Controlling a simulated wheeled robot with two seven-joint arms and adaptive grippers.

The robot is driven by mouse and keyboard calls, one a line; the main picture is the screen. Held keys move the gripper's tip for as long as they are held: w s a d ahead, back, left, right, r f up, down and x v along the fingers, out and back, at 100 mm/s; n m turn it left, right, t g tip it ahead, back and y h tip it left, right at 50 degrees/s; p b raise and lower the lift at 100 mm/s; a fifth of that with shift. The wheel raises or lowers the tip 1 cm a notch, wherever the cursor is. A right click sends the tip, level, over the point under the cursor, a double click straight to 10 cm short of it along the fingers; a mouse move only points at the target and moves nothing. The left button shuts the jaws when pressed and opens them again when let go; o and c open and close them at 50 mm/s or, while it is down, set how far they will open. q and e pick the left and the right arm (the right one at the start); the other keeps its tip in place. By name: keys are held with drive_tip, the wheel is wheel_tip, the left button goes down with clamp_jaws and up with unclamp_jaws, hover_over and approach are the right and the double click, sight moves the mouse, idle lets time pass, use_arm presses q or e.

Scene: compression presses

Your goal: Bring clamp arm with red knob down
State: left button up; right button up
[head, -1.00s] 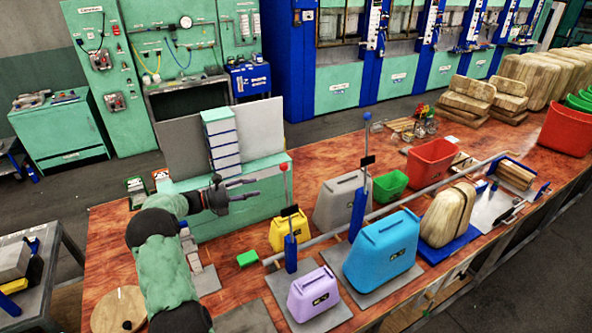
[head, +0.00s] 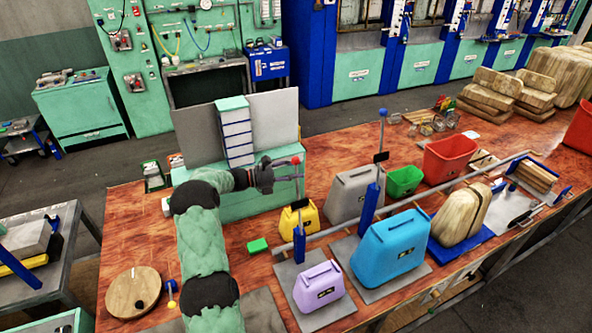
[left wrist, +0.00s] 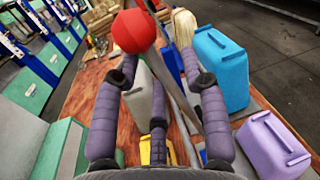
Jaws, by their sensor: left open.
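The red knob (head: 296,160) tops a thin upright clamp arm (head: 298,182), which rises from a blue post (head: 299,242) beside the purple container (head: 318,287). The arm stands upright. My left gripper (head: 284,167) is open at knob height, its fingers pointing right, close to the knob. In the left wrist view the red knob (left wrist: 133,31) appears large at the tip of the left finger, and the spread gripper fingers (left wrist: 157,72) have nothing between them. I cannot tell whether a finger touches the knob. My right gripper is not in view.
A second post with a blue knob (head: 383,112) stands behind the blue container (head: 390,247). A long grey bar (head: 420,204) runs across the table. Yellow (head: 297,222) and grey (head: 352,195) containers stand close by.

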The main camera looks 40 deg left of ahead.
use_arm(q)
drive_tip(key=shift+w+d+f, duration=0.1)
drive_tip(key=shift+w+d, duration=0.15)
drive_tip(key=shift+w, duration=0.05)
clamp_jaws()
